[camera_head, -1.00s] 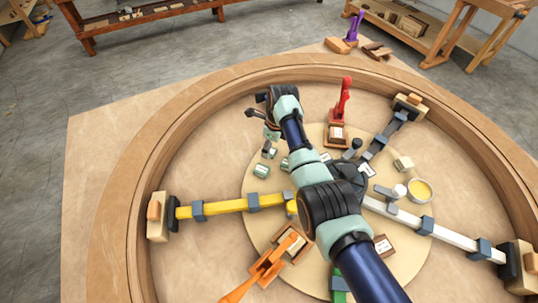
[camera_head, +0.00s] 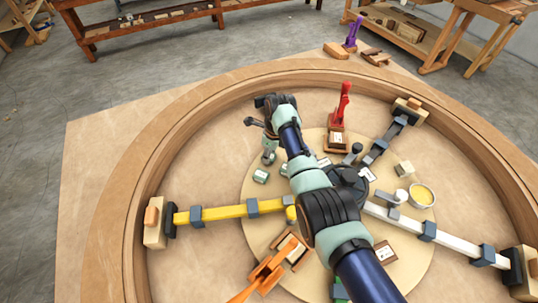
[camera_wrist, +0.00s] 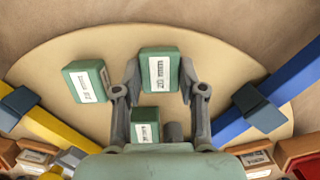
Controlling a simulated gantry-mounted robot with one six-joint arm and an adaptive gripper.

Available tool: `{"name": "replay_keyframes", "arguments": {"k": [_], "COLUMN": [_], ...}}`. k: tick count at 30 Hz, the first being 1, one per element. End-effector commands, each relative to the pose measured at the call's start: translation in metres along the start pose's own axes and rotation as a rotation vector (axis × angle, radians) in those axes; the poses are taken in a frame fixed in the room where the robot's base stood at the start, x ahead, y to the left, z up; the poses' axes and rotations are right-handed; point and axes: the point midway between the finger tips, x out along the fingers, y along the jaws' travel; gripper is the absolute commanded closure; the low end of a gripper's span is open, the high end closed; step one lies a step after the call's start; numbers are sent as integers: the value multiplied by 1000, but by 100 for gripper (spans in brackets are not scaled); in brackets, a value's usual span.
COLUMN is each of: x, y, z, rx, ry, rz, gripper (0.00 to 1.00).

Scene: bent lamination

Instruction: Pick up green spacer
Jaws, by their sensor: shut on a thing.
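A green spacer with a white label (camera_wrist: 160,72) sits between the two fingers of my gripper (camera_wrist: 160,78) in the wrist view. The fingers are shut on its sides. A second green spacer (camera_wrist: 87,80) lies to the left, outside the fingers. A third green spacer (camera_wrist: 144,125) is nearer the palm and partly hidden by it. In the head view my gripper (camera_head: 269,155) is at the left back part of the round board, above a pale green spacer (camera_head: 261,176). The held spacer is small and hard to make out there.
The round board (camera_head: 255,225) carries a yellow bar (camera_head: 225,211), a white bar (camera_head: 440,237), a red clamp (camera_head: 343,103) and an orange clamp (camera_head: 268,275). A curved wooden rim (camera_head: 130,215) surrounds it. A blue bar (camera_wrist: 285,90) is right of my gripper.

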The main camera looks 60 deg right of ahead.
Motion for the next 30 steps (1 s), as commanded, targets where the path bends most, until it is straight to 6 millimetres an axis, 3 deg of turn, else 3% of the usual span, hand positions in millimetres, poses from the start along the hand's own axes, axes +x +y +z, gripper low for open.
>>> {"name": "replay_keyframes", "arguments": {"k": [5, 12, 18, 24, 30], "x": [-41, -122, -173, -194, -195], "y": [-1, -1, -1, 0, 0], "z": [7, 19, 27, 30, 29], "rx": [-1, -1, 0, 0, -2], "ry": [-3, -3, -2, -1, 1], "rz": [-4, -4, -3, -1, 1], "gripper": [84, 84, 84, 84, 84]}}
